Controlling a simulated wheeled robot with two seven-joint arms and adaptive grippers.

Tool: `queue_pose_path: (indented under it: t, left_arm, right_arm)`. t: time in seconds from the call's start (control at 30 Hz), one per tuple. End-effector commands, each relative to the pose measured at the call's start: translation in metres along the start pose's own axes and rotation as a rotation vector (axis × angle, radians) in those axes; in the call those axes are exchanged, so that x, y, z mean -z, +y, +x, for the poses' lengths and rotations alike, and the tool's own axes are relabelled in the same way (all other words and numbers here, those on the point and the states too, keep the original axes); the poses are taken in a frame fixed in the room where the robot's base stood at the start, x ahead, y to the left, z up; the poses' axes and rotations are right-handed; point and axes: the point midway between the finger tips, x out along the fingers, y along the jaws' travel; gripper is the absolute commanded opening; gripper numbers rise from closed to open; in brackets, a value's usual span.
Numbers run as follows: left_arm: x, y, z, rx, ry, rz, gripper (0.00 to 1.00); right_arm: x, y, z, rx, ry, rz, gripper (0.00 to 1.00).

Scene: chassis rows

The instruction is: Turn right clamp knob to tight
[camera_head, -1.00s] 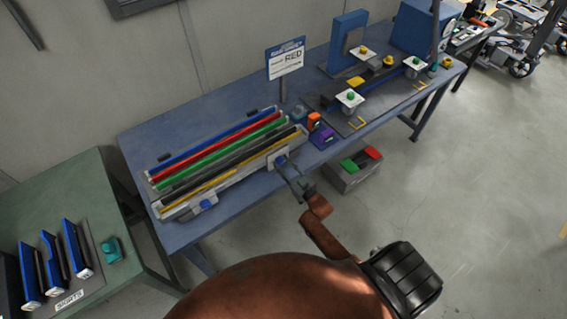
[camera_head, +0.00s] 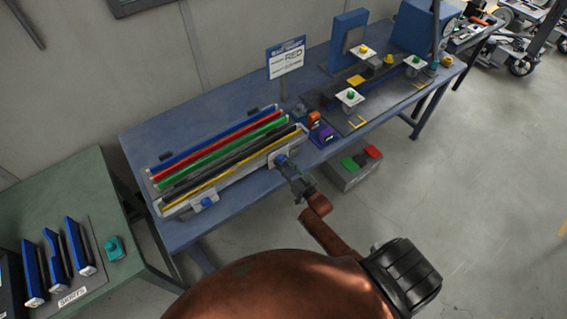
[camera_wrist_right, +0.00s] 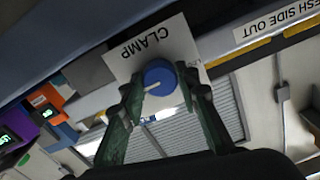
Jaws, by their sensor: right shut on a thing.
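The right clamp knob is a blue round knob (camera_wrist_right: 159,77) with a white pointer line, on a white plate marked CLAMP (camera_wrist_right: 180,48) in the right wrist view. In the head view the plate (camera_head: 274,159) sits at the right front end of the long fixture (camera_head: 232,177) holding coloured strips. My right gripper (camera_head: 284,163) reaches the knob from the front. In the wrist view its two fingers (camera_wrist_right: 160,92) are shut on the knob, one on each side. A second blue knob (camera_head: 206,202) is at the fixture's left end. My left gripper is not in view.
A sign (camera_head: 286,58) stands behind the fixture. Orange (camera_head: 314,119) and purple (camera_head: 324,136) devices sit just right of the clamp. A grey box with green and red tops (camera_head: 361,158) stands below the table edge. A green table (camera_head: 62,190) is at the left.

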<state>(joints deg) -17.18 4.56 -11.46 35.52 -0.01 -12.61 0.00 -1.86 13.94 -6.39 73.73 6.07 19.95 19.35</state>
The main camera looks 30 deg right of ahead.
Motion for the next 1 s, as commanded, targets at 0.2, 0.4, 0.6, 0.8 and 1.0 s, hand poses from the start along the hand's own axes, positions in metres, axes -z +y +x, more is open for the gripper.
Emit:
queue_pose_path:
  t: [0.2, 0.4, 0.6, 0.8, 1.0]
  left_arm:
    - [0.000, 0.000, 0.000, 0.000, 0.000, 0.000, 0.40]
    - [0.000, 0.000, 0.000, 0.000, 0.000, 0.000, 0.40]
    - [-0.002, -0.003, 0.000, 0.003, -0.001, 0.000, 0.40]
    - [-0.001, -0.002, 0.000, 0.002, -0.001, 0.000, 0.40]
    - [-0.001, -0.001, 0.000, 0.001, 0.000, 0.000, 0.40]
  right_arm:
    - [-0.001, 0.000, -0.001, -0.001, -0.003, -0.001, 0.39]
    - [-0.001, 0.000, 0.000, 0.000, -0.001, -0.001, 0.47]
    - [-0.001, 0.000, -0.001, 0.000, -0.001, -0.001, 0.47]
    - [-0.002, 0.001, -0.023, -0.001, -0.003, -0.001, 0.47]
    - [-0.002, 0.001, -0.066, -0.001, -0.004, -0.001, 0.47]
